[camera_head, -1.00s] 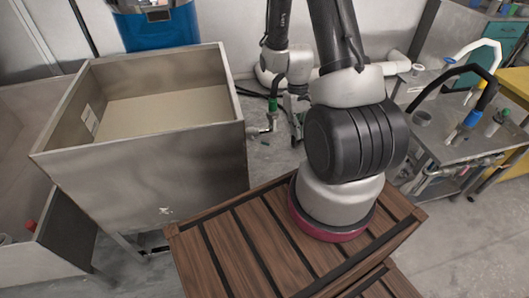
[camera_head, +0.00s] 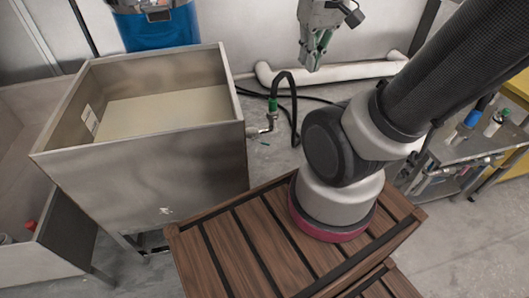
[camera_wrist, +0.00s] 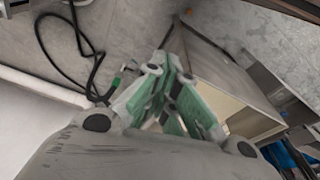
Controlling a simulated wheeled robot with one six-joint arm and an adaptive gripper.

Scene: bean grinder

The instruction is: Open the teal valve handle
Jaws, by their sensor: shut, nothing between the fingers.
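A small green piece (camera_head: 273,104) sits above a metal valve fitting (camera_head: 266,129) low on the right side of the steel tank (camera_head: 150,170). A black hose loops up from it. I cannot tell whether this green piece is the valve handle. It also shows small in the wrist view (camera_wrist: 115,83), left of my fingers. My gripper (camera_head: 312,66) is high in the head view, above and right of the fitting and apart from it. Its green-padded fingers (camera_wrist: 169,66) are shut and empty.
The slatted wooden platform (camera_head: 225,240) is in front. A white pipe (camera_head: 335,73) runs along the back floor.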

